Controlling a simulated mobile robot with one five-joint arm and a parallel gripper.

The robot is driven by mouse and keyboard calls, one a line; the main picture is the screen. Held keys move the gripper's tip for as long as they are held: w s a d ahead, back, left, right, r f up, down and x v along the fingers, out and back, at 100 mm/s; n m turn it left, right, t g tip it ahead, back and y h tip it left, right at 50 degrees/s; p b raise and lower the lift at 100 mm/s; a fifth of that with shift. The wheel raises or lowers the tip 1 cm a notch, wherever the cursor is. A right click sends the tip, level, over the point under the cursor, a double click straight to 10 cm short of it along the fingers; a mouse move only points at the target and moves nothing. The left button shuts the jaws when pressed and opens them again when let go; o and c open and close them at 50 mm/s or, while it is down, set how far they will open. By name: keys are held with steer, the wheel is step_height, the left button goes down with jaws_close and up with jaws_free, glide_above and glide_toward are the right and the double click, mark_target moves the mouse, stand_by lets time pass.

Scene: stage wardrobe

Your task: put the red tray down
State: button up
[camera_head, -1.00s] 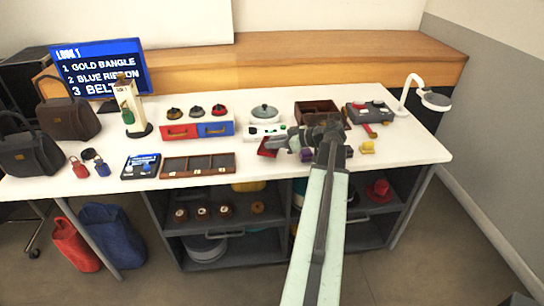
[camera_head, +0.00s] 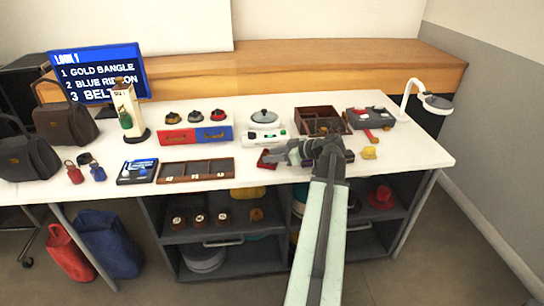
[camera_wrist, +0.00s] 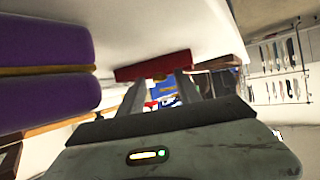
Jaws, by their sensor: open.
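The red tray (camera_head: 267,160) lies on the white table near its front edge, just left of my gripper (camera_head: 282,155) in the head view. In the wrist view the red tray (camera_wrist: 150,67) shows beyond the fingertips, with a small gold part on its near side. My gripper (camera_wrist: 160,88) is open, its two dark fingers spread. I see a gap between them, with nothing held. In the head view, the gripper and wrist hide part of the table just right of the tray.
A purple item with a gold band (camera_wrist: 45,65) is close on the left in the wrist view. Behind the tray stands a white appliance (camera_head: 263,138). A compartment tray (camera_head: 171,172) lies to the left, a brown box (camera_head: 318,112) behind right, and a yellow item (camera_head: 369,153) to the right.

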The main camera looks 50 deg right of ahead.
steer(key=p+v, duration=0.1)
steer(key=v, duration=0.3)
steer(key=p+v, duration=0.2)
steer(key=v, duration=0.1)
steer(key=p+v, duration=0.2)
steer(key=v, duration=0.2)
steer(key=shift+s+r, duration=0.15)
steer(key=shift+r, duration=0.25)
steer(key=shift+s+d, duration=0.1)
steer(key=shift+s, duration=0.2)
